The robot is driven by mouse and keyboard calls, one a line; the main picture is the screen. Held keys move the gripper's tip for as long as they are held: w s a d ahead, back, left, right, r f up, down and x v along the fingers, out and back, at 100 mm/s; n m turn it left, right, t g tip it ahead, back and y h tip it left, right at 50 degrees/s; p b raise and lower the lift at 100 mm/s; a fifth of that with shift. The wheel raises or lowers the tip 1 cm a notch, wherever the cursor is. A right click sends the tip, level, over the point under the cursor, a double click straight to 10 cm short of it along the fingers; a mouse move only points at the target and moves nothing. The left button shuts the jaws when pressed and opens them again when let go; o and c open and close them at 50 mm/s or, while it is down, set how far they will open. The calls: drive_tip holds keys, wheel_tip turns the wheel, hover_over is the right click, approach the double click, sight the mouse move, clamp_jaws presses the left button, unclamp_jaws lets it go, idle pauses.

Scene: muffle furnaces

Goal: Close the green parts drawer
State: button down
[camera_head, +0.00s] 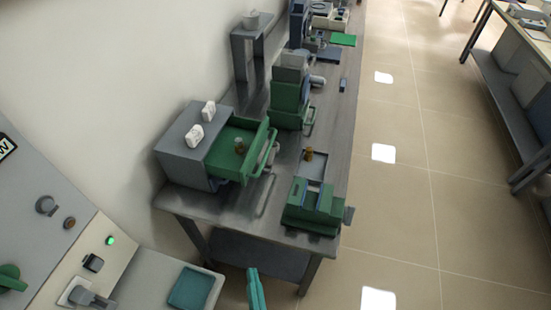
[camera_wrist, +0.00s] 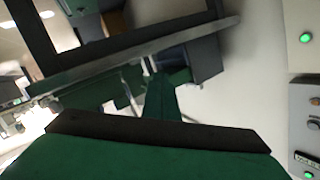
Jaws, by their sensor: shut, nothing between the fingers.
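The green parts drawer (camera_head: 225,150) is pulled out of a grey cabinet (camera_head: 182,160) on the near left part of the metal bench. My gripper (camera_head: 253,271) shows at the bottom edge of the head view, below the bench's near end and well apart from the drawer. Its teal fingers are shut and empty. They also show in the wrist view (camera_wrist: 161,97), in front of the bench legs. I cannot clearly make out the drawer in the wrist view.
The metal bench (camera_head: 172,196) also holds a green and grey device (camera_head: 312,207), a shallow tray (camera_head: 313,166) and a tall green apparatus (camera_head: 288,98). A control panel (camera_head: 95,255) with a teal tray (camera_head: 190,288) is at lower left. The floor right of the bench is clear.

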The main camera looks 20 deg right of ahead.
drive_tip(key=w+d+r+m+h, duration=0.1)
drive_tip(key=w+d+r+m, duration=0.2)
drive_tip(key=w, duration=0.7)
drive_tip(key=w+d+r+m+h, duration=0.2)
drive_tip(key=w+d+m, duration=0.3)
drive_tip(key=w, duration=0.5)
drive_tip(key=w+d+r+m+h, duration=0.1)
drive_tip(key=w+d+r+m, duration=0.2)
drive_tip(key=w, duration=0.8)
drive_tip(key=d+m, duration=0.2)
drive_tip(key=d, duration=0.2)
drive_tip(key=shift+r+h, duration=0.3)
drive_tip(key=shift+w, duration=0.1)
